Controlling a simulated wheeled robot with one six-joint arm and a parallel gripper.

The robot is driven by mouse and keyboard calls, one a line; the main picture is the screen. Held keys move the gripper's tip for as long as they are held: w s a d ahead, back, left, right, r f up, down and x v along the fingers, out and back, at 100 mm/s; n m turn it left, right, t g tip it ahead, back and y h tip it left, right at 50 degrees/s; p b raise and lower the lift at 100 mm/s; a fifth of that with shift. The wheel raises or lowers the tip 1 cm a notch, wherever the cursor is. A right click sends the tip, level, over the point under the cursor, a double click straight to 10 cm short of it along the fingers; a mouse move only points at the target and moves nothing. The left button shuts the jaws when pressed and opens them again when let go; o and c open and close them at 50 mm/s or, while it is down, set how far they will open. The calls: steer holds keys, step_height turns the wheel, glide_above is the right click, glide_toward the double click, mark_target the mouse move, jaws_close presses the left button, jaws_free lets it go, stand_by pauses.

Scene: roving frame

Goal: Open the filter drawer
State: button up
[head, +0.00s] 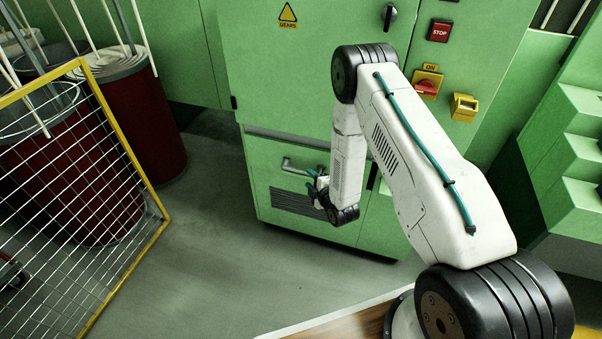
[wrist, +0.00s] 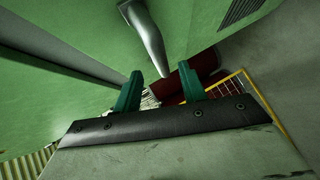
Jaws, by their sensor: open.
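The filter drawer (head: 268,172) is the lower green front of the machine, with a dark slotted vent below its handle. It looks closed. The silver bar handle (head: 297,166) sticks out from it, its right part partly hidden by my arm. The handle also shows in the wrist view (wrist: 147,38), reaching down toward the space between my fingertips. My gripper (head: 312,184), with teal fingers, is at the right end of the handle. In the wrist view, my gripper (wrist: 160,71) is open, with a finger on each side of the handle's end. I cannot tell whether they touch.
A yellow-framed mesh guard (head: 128,150) and dark red drums (head: 140,125) stand at the left. Green stepped housing (head: 565,150) is at the right. A red stop panel (head: 440,31) and red switch (head: 427,86) are above. The floor (head: 215,240) before the drawer is clear.

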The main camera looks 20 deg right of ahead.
mark_target(304, 174)
steer(key=shift+n+t, duration=0.6)
steer(key=shift+t, duration=0.1)
steer(key=x, duration=0.7)
steer(key=shift+s+a+f, duration=0.15)
steer(key=shift+a+f, duration=0.15)
steer(key=shift+f, duration=0.05)
